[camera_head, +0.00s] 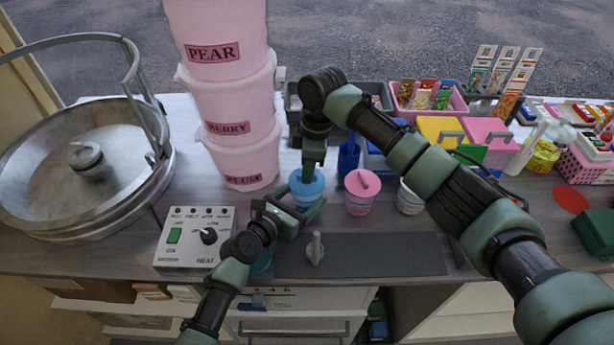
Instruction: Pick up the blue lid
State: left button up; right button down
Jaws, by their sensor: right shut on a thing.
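The blue lid (306,184) sits at the top of a small tub in the middle of the counter. My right gripper (312,172) points straight down onto the lid from above and is shut on it, on a part its fingers hide. My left gripper (290,214) comes in low from the front left, with its fingers around the tub just below the lid. The tub is mostly hidden by these fingers, and I cannot tell whether they press on it.
A pink-lidded tub (360,190) stands just right, with a pale tub (409,198) beyond it. Stacked pink buckets (236,100) rise behind left. A heat control box (194,237) and a metal pan (75,165) stand left. The dark mat (385,255) in front is mostly clear.

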pick_arm(q)
jog(key=shift+r, duration=0.2)
pick_arm(e)
notch_tip(320, 180, up, 15)
dwell(0.6)
pick_arm(q)
jog(key=shift+f, duration=0.3)
pick_arm(e)
jog(key=shift+f, duration=0.2)
pick_arm(q)
jog(key=shift+f+b, duration=0.25)
jog(key=shift+b, duration=0.1)
pick_arm(e)
jog(key=shift+f, duration=0.15)
